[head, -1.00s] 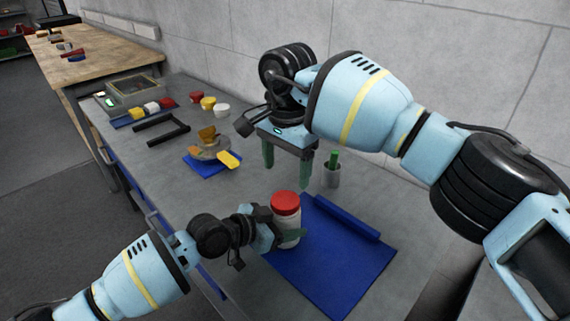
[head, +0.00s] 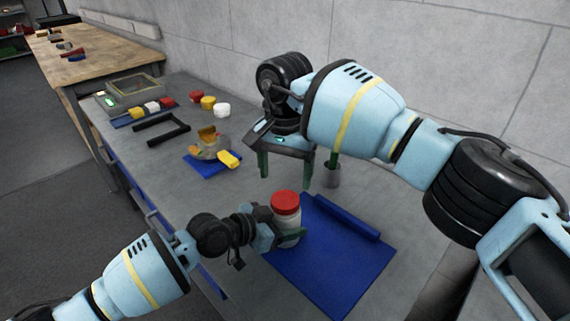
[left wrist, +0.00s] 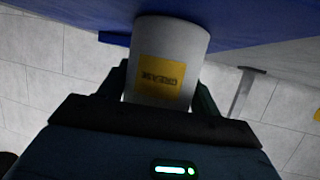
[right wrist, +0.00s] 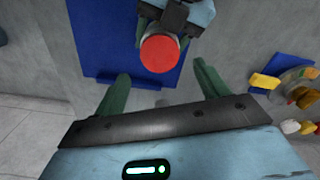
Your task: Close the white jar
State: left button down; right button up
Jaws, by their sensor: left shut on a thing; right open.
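The white jar (head: 292,238) stands upright at the left edge of the blue mat, with a red lid (head: 286,202) on top. I cannot tell how tight the lid is. In the left wrist view the jar (left wrist: 188,45) shows a yellow "GREASE" label. My left gripper (head: 290,236) is shut around the jar's body from the left. My right gripper (head: 286,178) is open and empty, pointing down, apart from the lid. In the right wrist view the lid (right wrist: 160,53) appears beyond the gap between the open fingers.
The blue mat (head: 335,270) has a rolled edge at the back. A grey cup (head: 332,176) stands behind the jar. A round fixture (head: 210,148) with a yellow piece (head: 229,159) sits farther left. Red, yellow and white (head: 222,110) pieces lie at the back, near a wall.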

aim_at(285, 199)
jog(key=shift+f, duration=3.15)
jog(key=c, duration=1)
jog(key=m, duration=1.2)
jog(key=shift+m, duration=0.4)
jog(key=m, duration=0.3)
